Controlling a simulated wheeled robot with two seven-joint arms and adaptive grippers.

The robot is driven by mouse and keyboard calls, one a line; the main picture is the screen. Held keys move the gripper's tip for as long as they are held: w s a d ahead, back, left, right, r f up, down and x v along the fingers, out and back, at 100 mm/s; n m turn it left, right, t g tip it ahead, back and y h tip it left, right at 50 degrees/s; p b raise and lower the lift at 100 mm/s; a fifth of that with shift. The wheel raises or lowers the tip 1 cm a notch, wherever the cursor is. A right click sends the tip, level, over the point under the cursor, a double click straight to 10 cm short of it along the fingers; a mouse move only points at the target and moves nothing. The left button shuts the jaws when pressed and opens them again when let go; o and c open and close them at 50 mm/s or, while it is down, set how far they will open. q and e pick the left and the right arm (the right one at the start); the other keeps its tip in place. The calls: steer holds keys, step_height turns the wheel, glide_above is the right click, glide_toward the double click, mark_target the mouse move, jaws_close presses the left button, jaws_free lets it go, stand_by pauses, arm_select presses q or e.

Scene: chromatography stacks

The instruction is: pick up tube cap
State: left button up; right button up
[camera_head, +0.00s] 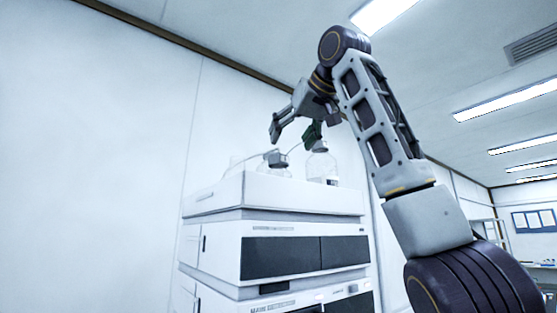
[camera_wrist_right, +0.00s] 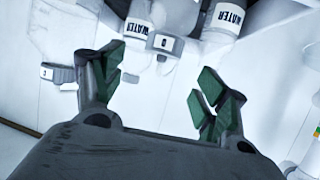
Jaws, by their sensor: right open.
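Two clear bottles stand on top of the white instrument stack in the head view: a left one with a grey cap (camera_head: 277,159) and a taller right one (camera_head: 322,166). My right gripper (camera_head: 294,131) is open and empty, just above these bottles, fingers apart. In the right wrist view the gripper (camera_wrist_right: 160,92) shows green finger pads spread wide with nothing between them. Beyond the fingertips is a grey cap-like piece (camera_wrist_right: 166,43) with a dark-on-white mark, and a similar grey piece (camera_wrist_right: 57,73) lies at left. I cannot tell which is the tube cap. My left gripper is out of view.
The white instrument stack (camera_head: 218,259) has dark front panels and stands near a white wall (camera_head: 95,150). Thin tubes rise around the bottles. Open air lies left of the gripper.

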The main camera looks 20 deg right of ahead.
mark_target(279, 157)
steer(key=x, duration=0.3)
steer(key=shift+w, duration=0.1)
steer(key=shift+a, duration=0.1)
steer(key=shift+f+p+x, duration=0.2)
steer(key=shift+p+x, duration=0.7)
steer(key=shift+x, duration=1.75)
steer(key=shift+a, duration=0.1)
steer(key=shift+s, duration=0.2)
steer(key=c, duration=1.2)
steer(key=shift+o, duration=0.2)
steer(key=shift+r, duration=0.25)
